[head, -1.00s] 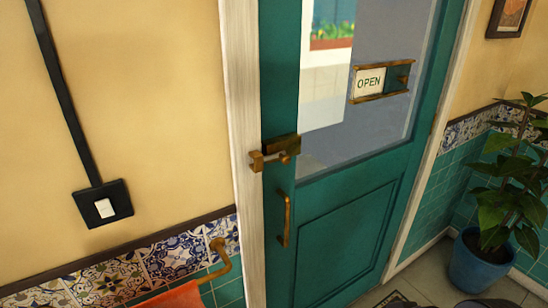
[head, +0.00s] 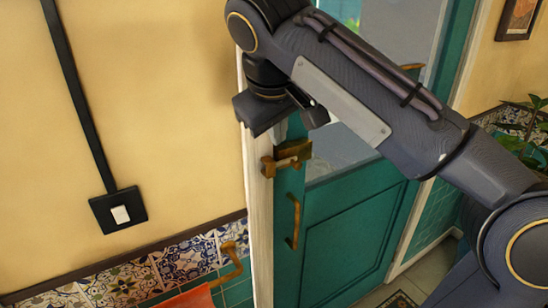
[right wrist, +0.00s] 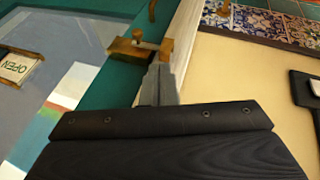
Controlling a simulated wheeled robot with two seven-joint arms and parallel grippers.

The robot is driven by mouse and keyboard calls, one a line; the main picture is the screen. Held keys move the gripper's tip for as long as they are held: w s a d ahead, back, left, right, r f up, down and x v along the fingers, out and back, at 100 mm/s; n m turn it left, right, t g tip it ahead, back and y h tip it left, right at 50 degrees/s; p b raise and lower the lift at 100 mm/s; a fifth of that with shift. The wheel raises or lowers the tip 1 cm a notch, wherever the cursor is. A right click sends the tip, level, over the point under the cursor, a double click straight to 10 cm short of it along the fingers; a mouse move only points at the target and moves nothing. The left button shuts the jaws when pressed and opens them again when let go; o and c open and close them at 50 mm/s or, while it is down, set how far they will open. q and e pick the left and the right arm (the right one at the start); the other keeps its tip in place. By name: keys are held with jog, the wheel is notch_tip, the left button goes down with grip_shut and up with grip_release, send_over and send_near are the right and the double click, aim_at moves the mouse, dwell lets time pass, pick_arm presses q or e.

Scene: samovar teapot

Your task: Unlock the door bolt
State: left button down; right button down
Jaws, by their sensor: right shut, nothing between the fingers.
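The brass door bolt (head: 294,152) sits on the edge of the teal door (head: 345,235), above the brass door handle (head: 294,222). Its bar reaches left to a brass piece (head: 267,166) on the pale door frame. The bolt also shows at the top of the right wrist view (right wrist: 132,48). My right gripper (head: 281,132) is just above the bolt, pointing down. In the right wrist view its fingers (right wrist: 158,72) are together and empty, with the tips close to the bolt; contact cannot be told. My left gripper is not in view.
A light switch (head: 119,212) is on the yellow wall at left. A brass hook (head: 232,262) with an orange cloth (head: 190,299) is below, left of the frame. An OPEN sign (right wrist: 17,67) hangs on the door glass. A plant (head: 525,145) stands at right.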

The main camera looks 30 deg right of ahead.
dwell(0.3)
jog(key=b, duration=0.2)
send_near(292, 160)
jog(key=a+f, duration=0.3)
jog(key=f, duration=0.1)
jog(key=d, duration=0.1)
jog(key=d+f, duration=0.1)
jog(key=shift+d+f+p, duration=0.3)
jog(key=shift+d+f, duration=0.05)
jog(key=shift+w+d+f, duration=0.2)
jog(key=shift+d+f, duration=0.05)
jog(key=shift+d, duration=0.15)
jog(key=d, duration=0.4)
jog(key=shift+w+d+p, duration=0.15)
jog(key=shift+d+p, duration=0.1)
jog(key=shift+p, duration=0.15)
